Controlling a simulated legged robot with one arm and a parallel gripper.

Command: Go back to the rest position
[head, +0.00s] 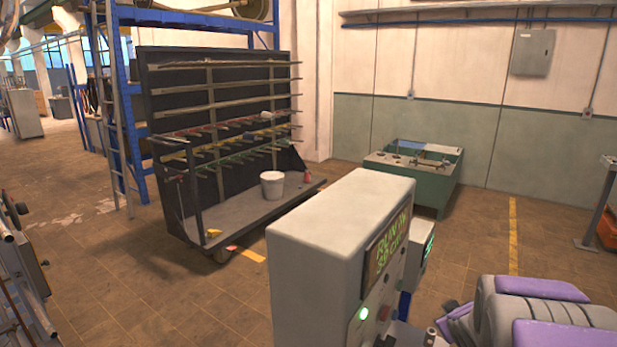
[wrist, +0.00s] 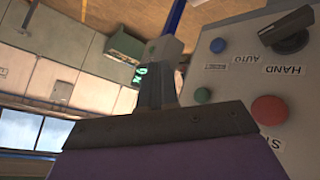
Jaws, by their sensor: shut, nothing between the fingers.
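My gripper (wrist: 157,78) shows in the wrist view as dark fingers close together above a dark plate and a purple body. It is shut, with nothing seen between the fingers. A grey control cabinet (head: 330,240) stands in front of me in the head view. Its panel fills the right of the tilted wrist view (wrist: 235,75), close beside my gripper; I cannot tell whether they touch. The panel has a black switch (wrist: 285,32) by HAND and AUTO labels, a red button (wrist: 269,110) and a lit green lamp (head: 363,314). My purple and grey arm is at the lower right of the head view.
A smaller box with a green display (head: 428,248) stands behind the cabinet. A dark wheeled rack (head: 220,85) with a white bucket (head: 272,185) is at left centre. A green tank (head: 415,172) stands by the wall. Tiled floor is open at left.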

